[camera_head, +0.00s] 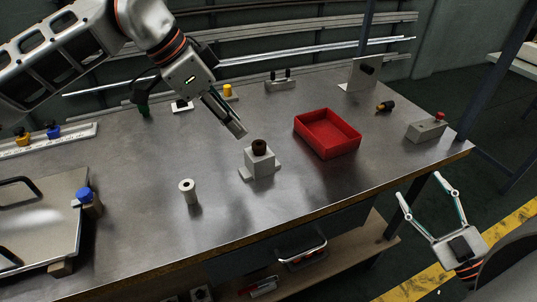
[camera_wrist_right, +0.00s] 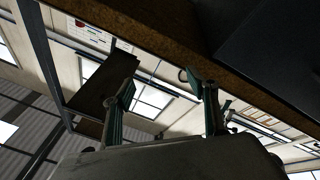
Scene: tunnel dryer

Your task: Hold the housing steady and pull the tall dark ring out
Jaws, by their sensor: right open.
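The housing (camera_head: 260,163) is a light grey block on a flat base, standing on the metal bench. The tall dark ring (camera_head: 259,147) is a dark brown ring sitting in the top of the housing and standing up out of it. My left gripper (camera_head: 237,130) is just above and left of the housing, pointing down toward it and apart from it. Its fingers look close together, but I cannot tell whether they are open. My right gripper (camera_head: 428,194) is off the bench's front right edge, open and empty. Its spread fingers also show in the right wrist view (camera_wrist_right: 165,90).
A red tray (camera_head: 327,150) stands right of the housing. A pale cylinder (camera_head: 187,187) stands to its front left. A grey box with a red button (camera_head: 427,130) is near the right edge. A metal case (camera_head: 40,222) lies at left. The bench front by the housing is clear.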

